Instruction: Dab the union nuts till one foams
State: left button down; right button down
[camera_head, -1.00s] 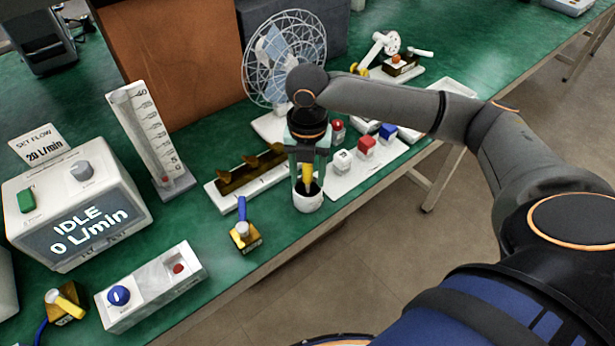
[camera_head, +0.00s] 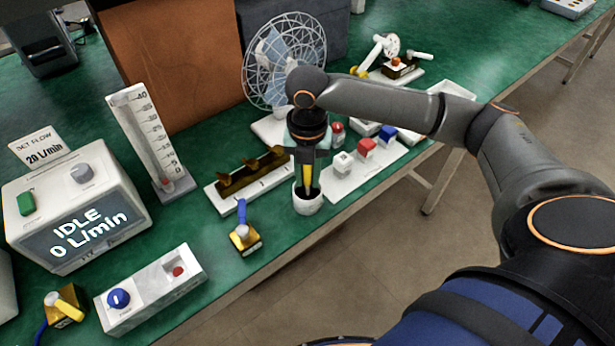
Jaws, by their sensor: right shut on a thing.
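My right gripper (camera_head: 308,162) points down over a small white cup (camera_head: 308,206) near the table's front edge. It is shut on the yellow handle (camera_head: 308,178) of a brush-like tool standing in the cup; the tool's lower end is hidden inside. A brass valve with a blue lever (camera_head: 244,238) stands left of the cup. Another brass valve with a yellow lever (camera_head: 65,304) stands at the lower left. I cannot clearly make out the union nuts, and no foam shows. My left gripper is not in view.
A control box reading IDLE, 0 L/min (camera_head: 80,215) and an upright flow gauge (camera_head: 150,140) stand at the left. A brass-coloured rack (camera_head: 245,178), a caged fan (camera_head: 285,60) and a tray with coloured cubes (camera_head: 350,180) surround the gripper. A blue-knobbed panel (camera_head: 150,288) lies in front.

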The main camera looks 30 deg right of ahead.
notch_tip(320, 180, up, 10)
jog(key=shift+f+p, duration=0.1)
jog(key=shift+p, duration=0.7)
jog(key=shift+r+p, duration=0.5)
jog(key=shift+r, duration=0.05)
notch_tip(320, 180, up, 6)
jog(key=p, duration=0.8)
jog(key=shift+r, duration=0.2)
